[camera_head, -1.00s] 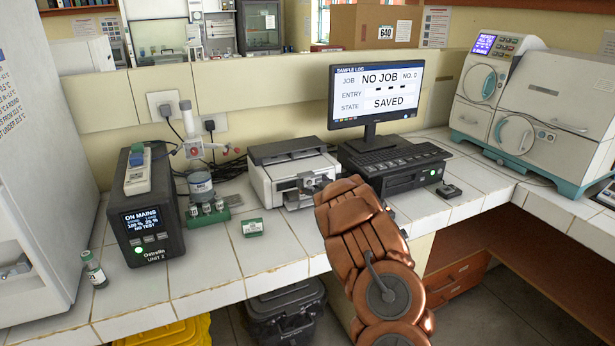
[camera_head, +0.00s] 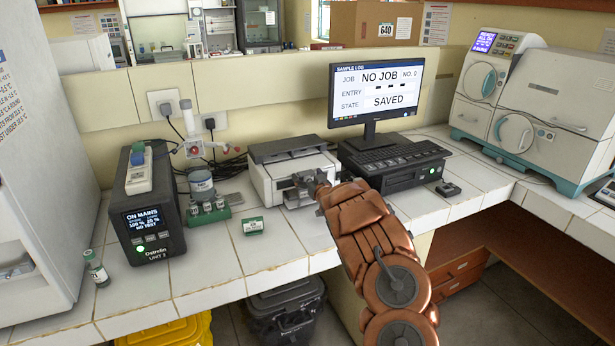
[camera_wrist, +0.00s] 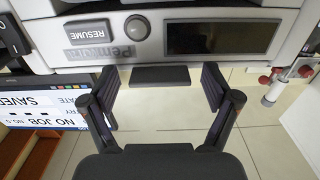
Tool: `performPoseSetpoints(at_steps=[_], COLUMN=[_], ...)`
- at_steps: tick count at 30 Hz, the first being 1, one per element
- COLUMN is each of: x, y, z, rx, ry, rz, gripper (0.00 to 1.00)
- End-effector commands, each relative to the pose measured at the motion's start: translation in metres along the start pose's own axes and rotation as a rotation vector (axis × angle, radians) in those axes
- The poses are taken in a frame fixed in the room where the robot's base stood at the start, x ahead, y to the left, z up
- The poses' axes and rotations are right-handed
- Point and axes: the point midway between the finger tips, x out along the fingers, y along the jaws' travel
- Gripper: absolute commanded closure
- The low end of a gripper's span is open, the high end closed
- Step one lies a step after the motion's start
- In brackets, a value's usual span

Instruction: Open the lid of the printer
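The printer (camera_head: 262,184) is a white box with a dark grey top, sitting on the tiled counter below the wall. Its top looks closed. In the wrist view, the printer's front (camera_wrist: 285,62) appears inverted, with a RESUME button (camera_wrist: 92,33), a round knob (camera_wrist: 138,28) and a dark display (camera_wrist: 210,38). A dark tab (camera_wrist: 160,75) sticks out at its edge. My gripper (camera_head: 306,184) is at the printer's front. In the wrist view, my gripper (camera_wrist: 160,88) is open, its fingers apart on either side of the tab; I cannot tell any contact.
A monitor (camera_head: 375,90) and keyboard unit (camera_head: 395,163) stand right of the printer. Left are a vial rack (camera_head: 222,213), a small green-and-white box (camera_head: 252,226) and a black power unit (camera_head: 148,215). The counter in front of the printer is mostly clear.

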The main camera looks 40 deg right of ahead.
Motion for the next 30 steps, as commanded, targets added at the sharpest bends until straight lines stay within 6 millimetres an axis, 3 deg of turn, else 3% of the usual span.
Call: performPoseSetpoints(at_steps=[2,25,30], x=[0.0001,0.0002,0.0003], y=[-0.0001,-0.0006,-0.0007], z=[-0.0002,-0.0006,-0.0018], rx=[0.000,-0.001,-0.001], ry=[0.000,0.001,0.001], rz=[0.000,-0.001,-0.001], gripper=[0.20,1.00,1.00])
